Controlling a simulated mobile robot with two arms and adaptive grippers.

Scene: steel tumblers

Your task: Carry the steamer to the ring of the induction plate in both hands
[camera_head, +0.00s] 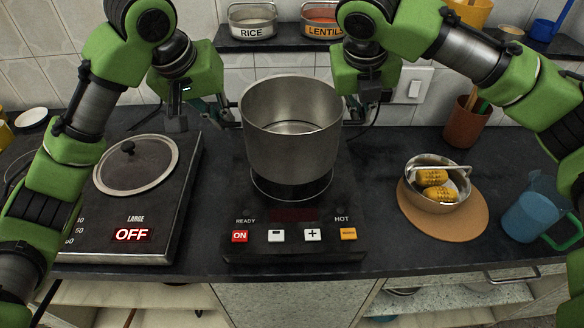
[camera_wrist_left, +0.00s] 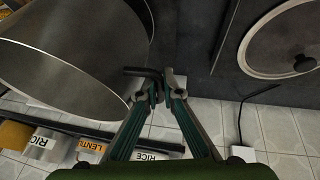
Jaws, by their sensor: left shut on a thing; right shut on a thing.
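The steamer (camera_head: 290,130) is an open, empty-looking steel pot, upright between my two grippers. It is over the induction plate (camera_head: 350,240), and appears held a little above it. The front of the pale ring (camera_head: 291,200) shows below the pot; the rest is hidden. My left gripper (camera_head: 230,122) is at the pot's left side; in the left wrist view its fingers (camera_wrist_left: 151,92) are shut on a small dark handle beside the steel wall (camera_wrist_left: 75,60). My right gripper (camera_head: 352,112) is shut at the pot's right side, its grip partly hidden.
A large hob with a lid (camera_head: 137,163) and an OFF display stands left. A bowl of corn (camera_head: 438,180) on a round cork mat (camera_head: 465,222) and a blue mug (camera_head: 535,215) are right. A shelf with RICE and LENTIL tins (camera_head: 252,22) is behind.

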